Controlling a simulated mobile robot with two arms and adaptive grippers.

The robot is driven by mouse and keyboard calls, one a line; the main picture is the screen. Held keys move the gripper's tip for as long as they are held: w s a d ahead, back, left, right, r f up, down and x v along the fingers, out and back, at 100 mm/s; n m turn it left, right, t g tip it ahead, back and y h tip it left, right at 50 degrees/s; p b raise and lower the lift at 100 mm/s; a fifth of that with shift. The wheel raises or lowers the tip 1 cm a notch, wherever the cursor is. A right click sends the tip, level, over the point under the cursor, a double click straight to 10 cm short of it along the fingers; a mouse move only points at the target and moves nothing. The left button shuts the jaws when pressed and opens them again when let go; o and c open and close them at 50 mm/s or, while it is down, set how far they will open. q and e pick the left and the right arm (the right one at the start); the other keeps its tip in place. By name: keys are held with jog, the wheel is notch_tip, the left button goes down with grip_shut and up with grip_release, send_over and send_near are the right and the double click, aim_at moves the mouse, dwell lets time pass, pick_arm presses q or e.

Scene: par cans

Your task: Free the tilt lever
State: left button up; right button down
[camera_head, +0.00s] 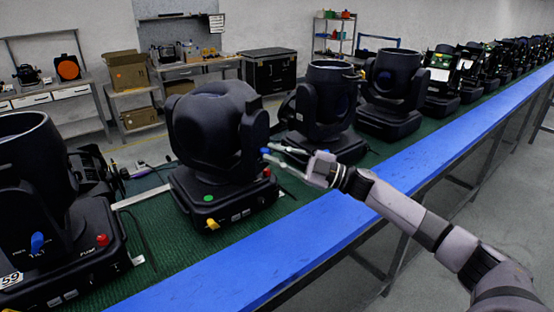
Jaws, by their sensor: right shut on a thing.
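A black moving-head lamp (212,125) stands on the green bench mat in front of me. My right gripper (270,153) reaches in from the right to the side of its yoke. It is shut on a small blue piece (265,150), which looks like the tilt lever; the fingers partly hide it. The lamp at the left (35,170) has a blue lever (37,243) by a "TILT" label. My left gripper is out of view.
More black lamps, such as the one behind my gripper (325,105), stand in a row along the bench. A blue strip (300,235) runs along the bench's near edge, clear of objects. Shelves and a black case (270,72) stand at the back wall.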

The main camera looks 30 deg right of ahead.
jog(key=shift+s+a+f+n+g, duration=0.1)
jog(key=shift+n+g, duration=0.2)
jog(key=shift+n, duration=0.2)
jog(key=c, duration=1.6)
grip_release()
jog(key=v, duration=1.2)
